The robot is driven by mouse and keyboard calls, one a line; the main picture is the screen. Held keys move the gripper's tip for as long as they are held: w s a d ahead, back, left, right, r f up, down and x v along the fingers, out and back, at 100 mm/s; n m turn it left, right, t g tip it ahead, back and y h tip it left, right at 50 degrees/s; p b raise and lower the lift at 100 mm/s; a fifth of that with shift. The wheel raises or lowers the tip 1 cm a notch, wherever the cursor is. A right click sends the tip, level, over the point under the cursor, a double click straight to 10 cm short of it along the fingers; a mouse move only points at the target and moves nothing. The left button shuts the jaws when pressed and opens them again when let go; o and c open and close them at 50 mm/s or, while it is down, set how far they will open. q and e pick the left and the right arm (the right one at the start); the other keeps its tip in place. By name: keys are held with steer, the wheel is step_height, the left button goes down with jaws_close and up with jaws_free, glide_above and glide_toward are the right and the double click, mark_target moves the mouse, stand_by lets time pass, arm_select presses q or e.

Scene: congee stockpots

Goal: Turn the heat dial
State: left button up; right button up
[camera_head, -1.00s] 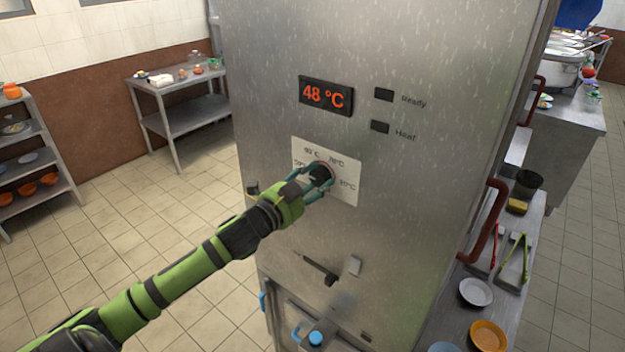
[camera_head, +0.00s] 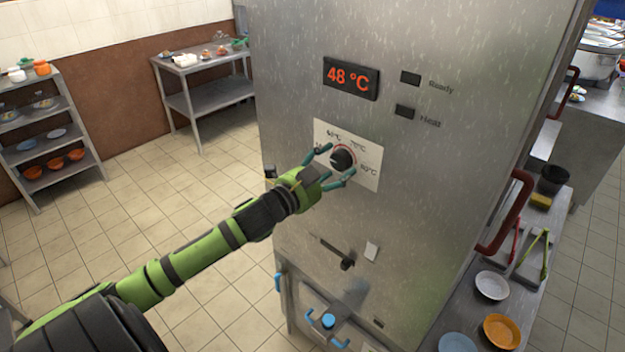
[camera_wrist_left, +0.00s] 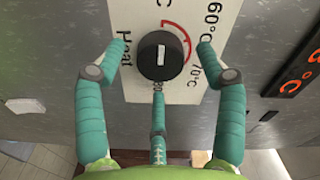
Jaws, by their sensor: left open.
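The heat dial (camera_head: 342,158) is a round black knob on a white scale plate (camera_head: 368,178) on the front of a steel cabinet. In the left wrist view the dial (camera_wrist_left: 160,55) has a white mark, and a red arc runs beside it on the plate. My left gripper (camera_head: 334,166) is open in front of the dial. In the left wrist view its teal fingers (camera_wrist_left: 160,75) are spread to either side of the knob, apart from it, with a third finger below. The display (camera_head: 351,78) reads 48 °C. My right gripper is not in view.
Dark Ready (camera_head: 410,78) and Heat (camera_head: 404,111) indicators sit right of the display. Below the dial is a black lever (camera_head: 345,262). A red cabinet handle (camera_head: 508,212) and a side counter with bowls (camera_head: 492,285) and tongs (camera_head: 538,256) are at the right.

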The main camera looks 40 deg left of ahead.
arm_select(q)
steer(key=s, duration=1.1)
steer(key=shift+a, duration=0.3)
steer(key=s+a+f+n+g+y+b, duration=0.1)
steer(key=a+f+n+g+y, duration=0.2)
steer(key=f, duration=0.8)
steer(key=s+a+f+n+g+y+b, duration=0.1)
steer(key=a+f+n, duration=0.3)
steer(key=f, duration=0.8)
steer(key=s+f+n+g+b, duration=0.1)
steer(key=s+f+g, duration=0.15)
steer(key=f, duration=0.65)
steer(key=s+f+g+b, duration=0.15)
steer(key=s+f, duration=0.25)
steer(key=f, duration=0.5)
steer(key=s+d+f+g+b, duration=0.1)
steer(key=s+d+f+g, duration=0.2)
steer(key=s+d+f, duration=0.3)
steer(key=s+d+f+n+g+h+b, duration=0.1)
steer(key=s+d+f+g, duration=0.2)
steer(key=s+d+f, duration=0.4)
steer(key=s+d+f+n+g+h, duration=0.1)
steer(key=s+d+f+g, duration=0.2)
steer(key=s+d+f, duration=0.4)
steer(key=s+f, duration=0.8)
steer(key=shift+s+d+b, duration=0.25)
steer(key=shift+b, duration=0.15)
